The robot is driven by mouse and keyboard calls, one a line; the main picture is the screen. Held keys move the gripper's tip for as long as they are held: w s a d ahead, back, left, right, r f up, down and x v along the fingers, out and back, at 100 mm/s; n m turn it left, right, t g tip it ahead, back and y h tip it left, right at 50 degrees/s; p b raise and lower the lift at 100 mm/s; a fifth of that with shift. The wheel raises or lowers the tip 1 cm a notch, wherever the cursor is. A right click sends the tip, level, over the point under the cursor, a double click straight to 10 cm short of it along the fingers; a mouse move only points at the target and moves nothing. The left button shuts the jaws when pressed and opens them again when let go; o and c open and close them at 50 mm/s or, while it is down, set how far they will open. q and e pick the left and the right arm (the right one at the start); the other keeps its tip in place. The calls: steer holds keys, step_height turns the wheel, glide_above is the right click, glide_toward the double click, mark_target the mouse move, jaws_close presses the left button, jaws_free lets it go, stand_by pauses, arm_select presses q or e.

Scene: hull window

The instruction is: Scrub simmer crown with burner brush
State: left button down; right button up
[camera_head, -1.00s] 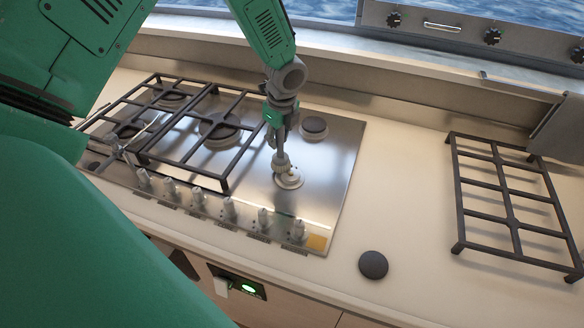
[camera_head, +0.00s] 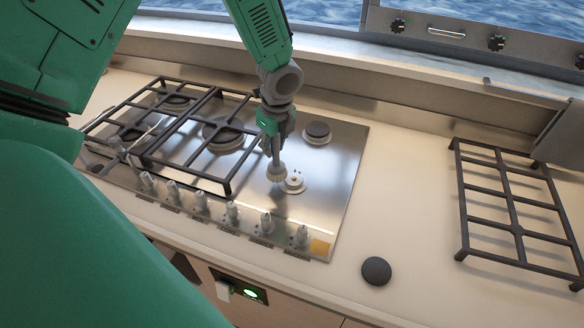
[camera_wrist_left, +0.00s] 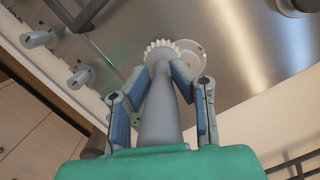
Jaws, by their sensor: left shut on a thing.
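My left gripper (camera_head: 274,142) is shut on the burner brush, which points down over the right part of the cooktop. The brush's pale toothed head (camera_head: 277,173) is just left of the simmer crown (camera_head: 294,184), a small light ring on the steel. In the left wrist view the brush's grey handle (camera_wrist_left: 160,112) stands between the fingers (camera_wrist_left: 160,76), and its head partly covers the crown (camera_wrist_left: 193,54). I cannot tell whether head and crown touch. My right gripper is not in view.
A dark grate (camera_head: 228,187) covers the cooktop's left burners. Another grate (camera_head: 513,229) lies on the counter at right. A dark burner cap (camera_head: 376,271) lies on the front counter. Several knobs (camera_head: 232,212) line the cooktop's front. A capped burner (camera_head: 318,131) sits behind the crown.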

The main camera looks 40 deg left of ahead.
arm_select(q)
step_height(320, 180, up, 5)
steer(key=shift+r, duration=0.1)
stand_by(0.6)
